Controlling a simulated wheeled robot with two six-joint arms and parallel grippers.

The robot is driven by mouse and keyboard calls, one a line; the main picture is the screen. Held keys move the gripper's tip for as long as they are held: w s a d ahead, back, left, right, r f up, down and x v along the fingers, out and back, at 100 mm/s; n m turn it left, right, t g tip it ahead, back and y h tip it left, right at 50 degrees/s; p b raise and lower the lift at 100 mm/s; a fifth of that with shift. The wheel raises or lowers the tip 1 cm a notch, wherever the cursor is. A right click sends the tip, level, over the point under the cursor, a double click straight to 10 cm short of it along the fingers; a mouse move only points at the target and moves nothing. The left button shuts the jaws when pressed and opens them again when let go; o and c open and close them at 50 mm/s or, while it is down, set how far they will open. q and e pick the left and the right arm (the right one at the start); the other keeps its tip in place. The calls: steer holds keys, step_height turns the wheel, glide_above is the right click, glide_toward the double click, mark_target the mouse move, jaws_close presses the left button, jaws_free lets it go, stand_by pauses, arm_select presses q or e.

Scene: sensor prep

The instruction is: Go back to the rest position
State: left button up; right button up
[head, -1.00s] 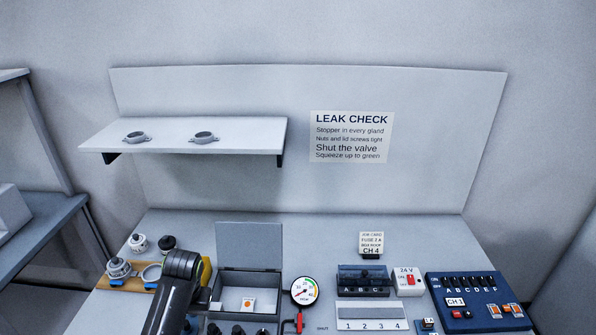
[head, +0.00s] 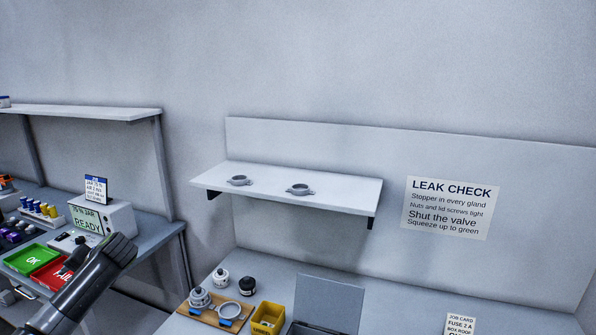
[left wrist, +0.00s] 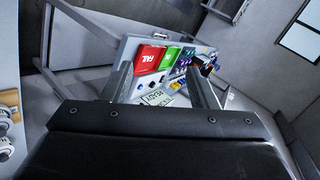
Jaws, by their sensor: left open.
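My left arm (head: 85,285) reaches in dark grey from the bottom left of the head view, in front of the left bench. In the left wrist view my left gripper (left wrist: 163,82) shows two grey fingers spread apart with nothing held between them. Beyond the fingers are the red FAIL tray (left wrist: 149,58) and the green tray (left wrist: 170,58) of the left bench, at a distance. My right gripper is in neither view.
The left bench carries the green OK tray (head: 25,258), red tray (head: 58,275) and a READY box (head: 112,217). The other bench holds a wooden board (head: 215,315), a yellow bin (head: 268,318) and a grey box (head: 328,302). A wall shelf (head: 340,192) holds two grey rings.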

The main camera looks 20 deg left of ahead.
arm_select(q)
steer(key=s+a+f+m+t, duration=0.1)
steer(key=s+a+f+m, duration=0.1)
steer(key=s+a+f, duration=0.55)
steer(key=s+a+f+m, duration=0.2)
steer(key=s+a+f, duration=0.15)
steer(key=f, duration=0.65)
steer(key=s+a+f+m+t, duration=0.1)
steer(key=s+a+f, duration=0.15)
steer(key=s, duration=0.55)
steer(key=s+a+f+m+h, duration=0.15)
steer(key=s+f, duration=0.25)
steer(key=s, duration=0.4)
steer(key=s+a+f+m+t+y, duration=0.1)
steer(key=s+a+f, duration=0.2)
steer(key=s, duration=0.5)
steer(key=s+d+f+n+h, duration=0.25)
steer(key=d+f+h, duration=0.25)
steer(key=d+f, duration=1.75)
steer(key=d+f+n+h+b, duration=0.15)
steer(key=d+f, duration=0.35)
steer(key=d, duration=1.3)
steer(key=d+f+h, duration=0.3)
steer(key=d+f, duration=0.2)
steer(key=d, duration=1.2)
steer(key=s+b+x, duration=0.1)
steer(key=b+x, duration=0.6)
steer(key=shift+s+d+f+g, duration=0.15)
steer(key=shift+s+d+g, duration=0.05)
steer(key=shift+s+g, duration=0.25)
